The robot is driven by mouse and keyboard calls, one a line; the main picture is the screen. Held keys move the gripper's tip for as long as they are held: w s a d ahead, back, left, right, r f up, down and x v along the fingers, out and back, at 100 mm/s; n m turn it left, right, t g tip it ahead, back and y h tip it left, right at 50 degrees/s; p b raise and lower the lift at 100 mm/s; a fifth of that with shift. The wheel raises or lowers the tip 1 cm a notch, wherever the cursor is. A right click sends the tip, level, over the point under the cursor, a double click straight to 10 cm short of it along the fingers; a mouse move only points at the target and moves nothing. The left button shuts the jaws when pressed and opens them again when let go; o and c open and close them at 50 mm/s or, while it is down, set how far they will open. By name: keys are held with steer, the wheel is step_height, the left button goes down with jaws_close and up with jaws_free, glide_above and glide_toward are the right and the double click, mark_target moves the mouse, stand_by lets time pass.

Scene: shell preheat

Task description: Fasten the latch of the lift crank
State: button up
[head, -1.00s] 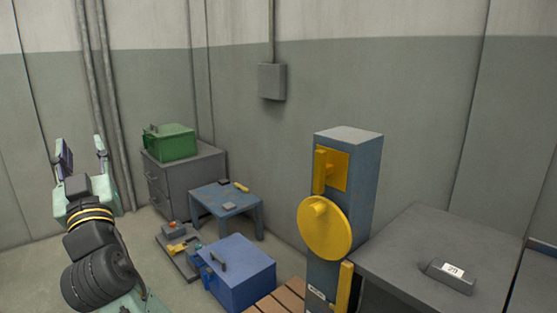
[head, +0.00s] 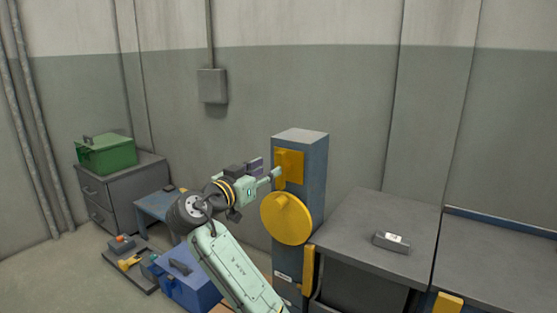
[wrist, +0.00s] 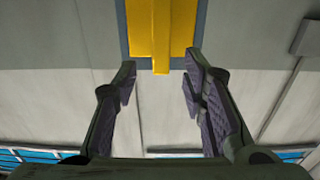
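The lift crank stands as a blue column (head: 314,160) with a round yellow disc (head: 286,218) on its front. Above the disc is a yellow plate (head: 295,163) with an upright yellow bar, which looks like the latch; the bar shows in the wrist view (wrist: 161,35). In the wrist view my gripper (wrist: 160,80) is open and empty, with the bar ahead of the gap between the fingertips. Whether a finger touches the bar I cannot tell.
A grey bench (head: 372,222) with a small labelled block (head: 391,243) stands right of the column. At left are a green box (head: 106,154) on a grey cabinet (head: 127,196), a small blue table (head: 152,207) and a blue box (head: 190,285) on the floor.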

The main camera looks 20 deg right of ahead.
mark_target(278, 163)
steer(key=p+x, duration=0.2)
steer(key=x, duration=0.5)
steer(key=shift+w+d, duration=0.25)
steer(key=shift+c, duration=0.2)
jaws_close()
